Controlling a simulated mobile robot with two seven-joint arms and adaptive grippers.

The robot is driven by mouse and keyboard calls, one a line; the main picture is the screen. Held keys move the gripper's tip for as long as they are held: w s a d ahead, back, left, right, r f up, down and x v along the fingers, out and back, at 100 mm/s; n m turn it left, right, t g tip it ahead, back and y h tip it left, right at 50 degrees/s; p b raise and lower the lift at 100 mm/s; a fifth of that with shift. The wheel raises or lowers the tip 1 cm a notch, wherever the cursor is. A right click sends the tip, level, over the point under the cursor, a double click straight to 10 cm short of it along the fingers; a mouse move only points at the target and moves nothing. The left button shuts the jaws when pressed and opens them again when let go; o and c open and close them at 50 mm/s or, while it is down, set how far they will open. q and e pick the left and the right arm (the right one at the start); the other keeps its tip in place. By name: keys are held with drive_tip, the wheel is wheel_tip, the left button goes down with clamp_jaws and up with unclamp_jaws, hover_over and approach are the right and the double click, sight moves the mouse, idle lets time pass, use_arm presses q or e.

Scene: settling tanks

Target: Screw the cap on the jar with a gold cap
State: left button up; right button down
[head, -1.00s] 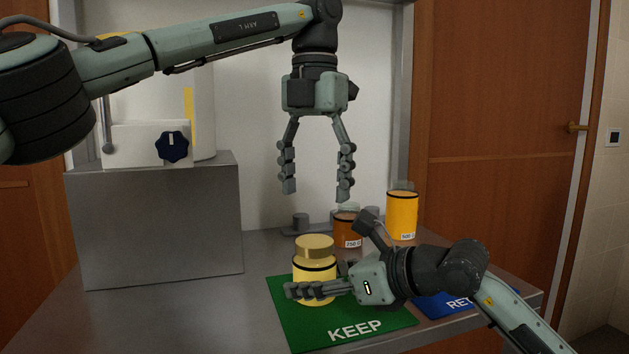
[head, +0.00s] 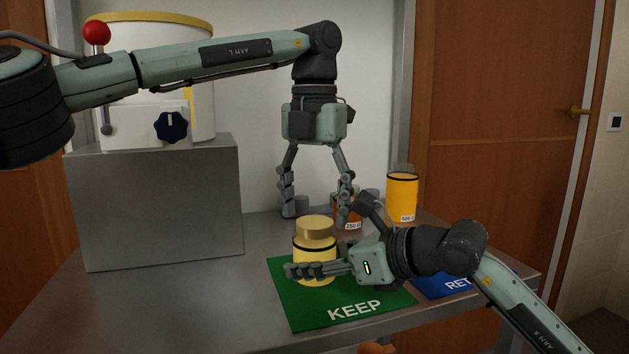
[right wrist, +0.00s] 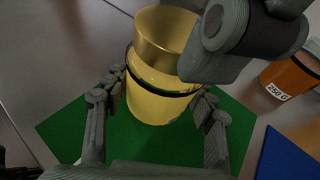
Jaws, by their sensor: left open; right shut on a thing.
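The pale yellow jar (head: 316,250) stands upright on the green KEEP mat (head: 295,316), with its gold cap (head: 315,228) on top. Whether the cap is tight cannot be told. My right gripper (right wrist: 158,95) is shut on the jar's body, one finger on each side below the black band. In the head view its near finger covers the jar's lower part. My left gripper (head: 315,215) points down, open and empty, its fingers spread above and around cap height. In the right wrist view, one of its fingers hides part of the cap's right side (right wrist: 165,35).
An amber 250 g jar (head: 352,225) stands close behind my left gripper's right finger, partly hidden. An orange 500 g jar (head: 402,198) is farther right. A blue mat (head: 435,287) lies at right. A grey block (head: 160,210) bearing a white tank (head: 175,70) stands left.

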use_arm(q)
drive_tip(key=shift+f, duration=0.65)
drive_tip(key=c, duration=1.2)
drive_tip(key=o, duration=1.3)
wheel_tip(320, 180, up, 12)
drive_tip(key=shift+r, duration=0.1)
